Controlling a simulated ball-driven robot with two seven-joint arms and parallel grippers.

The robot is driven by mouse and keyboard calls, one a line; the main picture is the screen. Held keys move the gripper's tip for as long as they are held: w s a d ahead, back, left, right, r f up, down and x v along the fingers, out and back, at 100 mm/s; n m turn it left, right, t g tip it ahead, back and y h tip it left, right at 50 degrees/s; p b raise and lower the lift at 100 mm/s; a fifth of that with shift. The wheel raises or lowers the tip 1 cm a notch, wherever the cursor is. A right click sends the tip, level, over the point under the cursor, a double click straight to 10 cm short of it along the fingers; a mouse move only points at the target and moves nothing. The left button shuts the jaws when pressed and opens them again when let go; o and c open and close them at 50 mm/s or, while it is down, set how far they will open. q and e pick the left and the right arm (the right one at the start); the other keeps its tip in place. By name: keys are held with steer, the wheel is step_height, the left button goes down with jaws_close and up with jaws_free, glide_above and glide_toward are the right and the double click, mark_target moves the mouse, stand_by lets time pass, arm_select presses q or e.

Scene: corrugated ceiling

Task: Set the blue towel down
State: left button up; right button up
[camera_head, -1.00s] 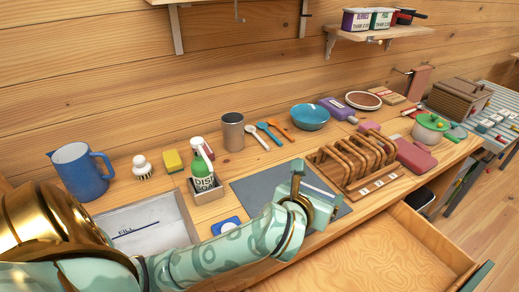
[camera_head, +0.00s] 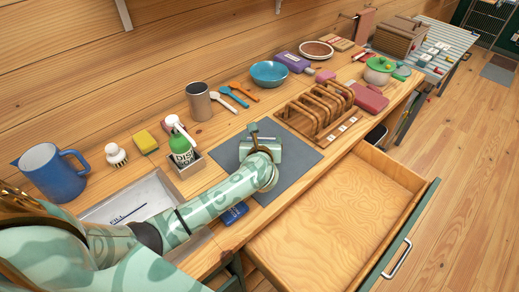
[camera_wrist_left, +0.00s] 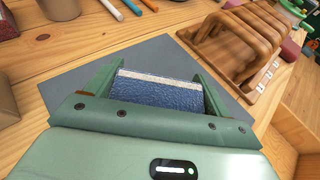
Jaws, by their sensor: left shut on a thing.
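My left gripper (camera_head: 262,138) is over the grey mat (camera_head: 300,160), left of the wooden rack. In the left wrist view, the left gripper (camera_wrist_left: 160,78) is shut on the blue towel (camera_wrist_left: 155,95), a textured blue piece with a cream band along its far edge. The towel sits between the two green fingers, with the grey mat (camera_wrist_left: 165,50) below and behind it. In the head view my gripper hides the towel. I cannot tell whether the towel touches the mat. My right gripper is not in view.
The wooden rack (camera_head: 318,110) stands right of the mat. An open drawer (camera_head: 330,222) juts out in front. The front right of the mat is clear.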

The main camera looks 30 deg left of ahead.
arm_select(q)
steer(key=shift+w+a+f, duration=0.15)
steer(key=shift+a+f, duration=0.05)
steer(key=shift+f, duration=0.1)
steer(key=f, duration=0.1)
steer(key=f+b, duration=0.1)
steer(key=f, duration=0.1)
steer(key=shift+w+a+f, duration=0.15)
steer(key=shift+a+f, duration=0.1)
steer(key=shift+a, duration=0.1)
steer(key=shift+f, duration=0.15)
steer(key=shift+f, duration=0.15)
steer(key=o, duration=0.9)
